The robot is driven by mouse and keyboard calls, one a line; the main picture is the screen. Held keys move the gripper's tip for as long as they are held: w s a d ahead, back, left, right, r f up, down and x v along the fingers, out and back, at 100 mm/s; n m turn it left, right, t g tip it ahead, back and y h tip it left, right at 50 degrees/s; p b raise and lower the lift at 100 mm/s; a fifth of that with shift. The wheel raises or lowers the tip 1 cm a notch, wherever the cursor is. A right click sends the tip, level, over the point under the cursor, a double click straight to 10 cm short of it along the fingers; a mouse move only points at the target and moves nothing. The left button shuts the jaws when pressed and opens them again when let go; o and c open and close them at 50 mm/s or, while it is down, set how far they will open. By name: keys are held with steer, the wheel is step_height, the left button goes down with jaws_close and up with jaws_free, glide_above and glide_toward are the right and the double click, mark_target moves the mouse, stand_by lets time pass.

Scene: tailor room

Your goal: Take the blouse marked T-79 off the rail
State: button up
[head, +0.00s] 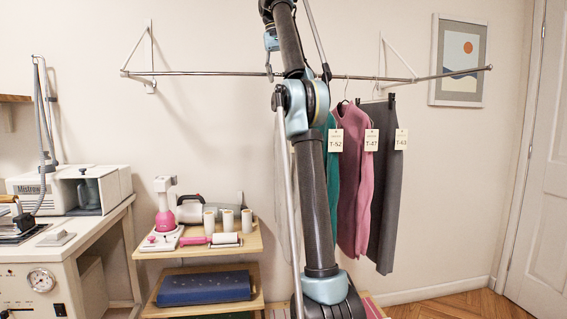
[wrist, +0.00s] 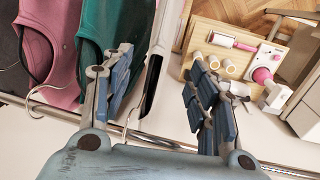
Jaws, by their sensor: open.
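No tag reading T-79 is visible in either view. On the rail (head: 215,73) hang a green garment (head: 331,190) with tag T-52 (head: 335,140), a pink long-sleeved top (head: 350,160) with tag T-47 (head: 371,140), and a grey garment (head: 386,195) with tag T-63 (head: 401,139). My arm covers part of the rail and the green garment's left side. A curved metal hook shows by the left finger.
A wooden shelf cart (head: 205,243) with rolls and a pink-and-white tool stands below left. A white machine (head: 80,190) sits on a bench at far left. A framed picture (head: 459,60) hangs by the rail's right end. Floor at right is clear.

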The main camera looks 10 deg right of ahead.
steer(key=f, duration=0.3)
steer(key=d+f, duration=0.1)
steer(key=f, duration=0.7)
steer(key=shift+s+d+f, duration=0.1)
steer(key=shift+s+d, duration=0.05)
steer(key=shift+d, duration=0.25)
steer(key=shift+w+d+f, duration=0.1)
steer(key=shift+w+f, duration=0.05)
steer(key=shift+f, duration=1.25)
steer(key=shift+w+f, duration=0.1)
steer(key=shift+f, duration=1.25)
jaws_close()
